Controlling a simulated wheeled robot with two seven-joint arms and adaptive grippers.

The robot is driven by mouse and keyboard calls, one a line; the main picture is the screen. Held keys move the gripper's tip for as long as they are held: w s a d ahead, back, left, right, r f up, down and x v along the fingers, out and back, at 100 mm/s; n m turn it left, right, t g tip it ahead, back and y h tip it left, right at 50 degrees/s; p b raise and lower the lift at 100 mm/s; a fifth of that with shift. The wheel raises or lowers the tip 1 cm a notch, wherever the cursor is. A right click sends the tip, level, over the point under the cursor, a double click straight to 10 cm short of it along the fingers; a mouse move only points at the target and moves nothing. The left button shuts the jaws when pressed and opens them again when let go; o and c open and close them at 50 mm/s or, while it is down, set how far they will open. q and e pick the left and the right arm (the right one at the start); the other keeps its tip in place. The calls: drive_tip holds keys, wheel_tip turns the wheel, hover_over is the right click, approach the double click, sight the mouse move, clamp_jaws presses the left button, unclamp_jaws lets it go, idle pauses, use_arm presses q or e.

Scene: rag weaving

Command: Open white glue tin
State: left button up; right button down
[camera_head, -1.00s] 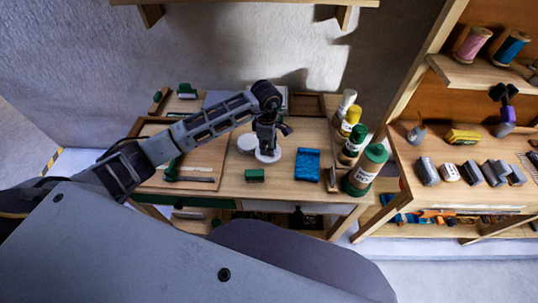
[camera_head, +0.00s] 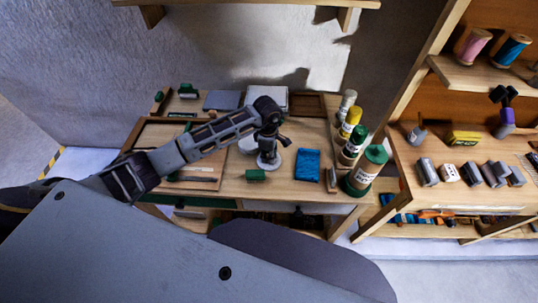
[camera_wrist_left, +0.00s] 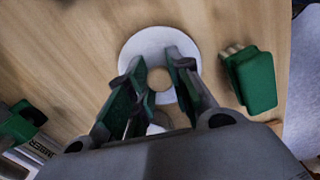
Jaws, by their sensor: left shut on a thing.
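A white round lid-like disc (camera_wrist_left: 128,55) lies under my left gripper (camera_wrist_left: 158,92), with a wood-coloured round middle between the fingers. The left fingers are shut on this lid at its middle. In the head view the white lid (camera_head: 263,163) shows below the left gripper (camera_head: 269,154), at or just above the workbench; I cannot tell whether it touches. A second white round thing, likely the glue tin (camera_head: 246,145), stands just left of it, partly behind my left arm. My right gripper is not in view.
A green block-shaped brush (camera_head: 255,175) lies just in front of the lid. A blue cloth (camera_head: 307,165) lies to the right. Several bottles, including a large green-capped one (camera_head: 364,172), line the bench's right edge. A shelf (camera_head: 455,185) stands farther right.

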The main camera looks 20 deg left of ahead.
use_arm(q)
drive_tip(key=shift+f, duration=0.1)
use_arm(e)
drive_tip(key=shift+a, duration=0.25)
use_arm(q)
drive_tip(key=shift+f, duration=0.1)
drive_tip(key=o, duration=0.8)
drive_tip(key=shift+o, duration=0.2)
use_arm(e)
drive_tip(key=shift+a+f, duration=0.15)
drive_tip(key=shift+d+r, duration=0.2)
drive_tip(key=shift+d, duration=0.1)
use_arm(q)
drive_tip(key=shift+r, duration=0.5)
wheel_tip(320, 180, up, 11)
drive_tip(key=b, duration=0.1)
drive_tip(key=shift+a+r+b, duration=0.15)
drive_tip(key=shift+a+b, duration=0.05)
drive_tip(key=shift+b, duration=0.2)
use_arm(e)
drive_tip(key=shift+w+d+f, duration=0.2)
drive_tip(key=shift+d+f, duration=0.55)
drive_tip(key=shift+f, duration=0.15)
